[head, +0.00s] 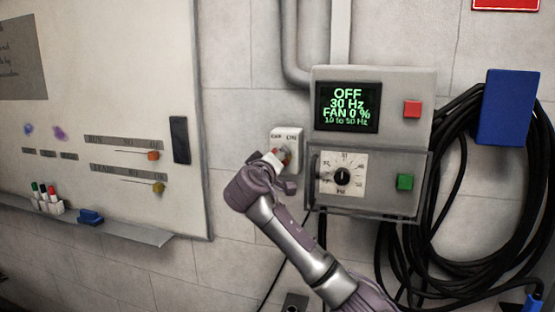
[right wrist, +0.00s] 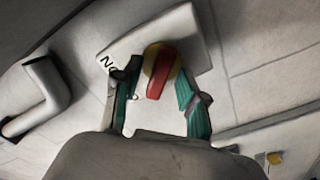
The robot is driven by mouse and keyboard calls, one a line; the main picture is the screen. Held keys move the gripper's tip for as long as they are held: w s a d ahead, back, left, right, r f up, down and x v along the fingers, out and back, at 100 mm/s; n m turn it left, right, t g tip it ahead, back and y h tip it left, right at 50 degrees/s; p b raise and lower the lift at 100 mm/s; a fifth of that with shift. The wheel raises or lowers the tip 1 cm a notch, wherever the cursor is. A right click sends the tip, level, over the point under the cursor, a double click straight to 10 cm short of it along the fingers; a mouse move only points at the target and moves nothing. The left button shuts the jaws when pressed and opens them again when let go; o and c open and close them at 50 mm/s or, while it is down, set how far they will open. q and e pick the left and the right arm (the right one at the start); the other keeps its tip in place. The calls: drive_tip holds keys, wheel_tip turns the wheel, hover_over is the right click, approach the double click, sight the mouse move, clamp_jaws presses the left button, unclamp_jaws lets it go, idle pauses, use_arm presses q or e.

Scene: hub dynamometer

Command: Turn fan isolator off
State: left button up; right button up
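The fan isolator (head: 291,135) is a small white wall box left of the control panel, its labels too small to read in the head view. In the right wrist view its white plate (right wrist: 188,38) carries a red handle (right wrist: 156,84) on a yellow round base (right wrist: 157,56), with black letters at the plate's corner. My right gripper (head: 281,170) is at the isolator, partly hiding the handle. In the right wrist view its two teal fingers stand apart on either side of the handle, with visible gaps. My left gripper is not in view.
The grey control panel (head: 369,101) stands close right, with a display reading OFF, 30 Hz, FAN 0 %, a dial (head: 342,175), a red button (head: 412,109) and a green button (head: 405,182). Coiled black cables (head: 455,150) hang farther right. A whiteboard (head: 100,100) is left.

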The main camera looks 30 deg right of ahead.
drive_tip(key=v, duration=1.2)
idle(0.3)
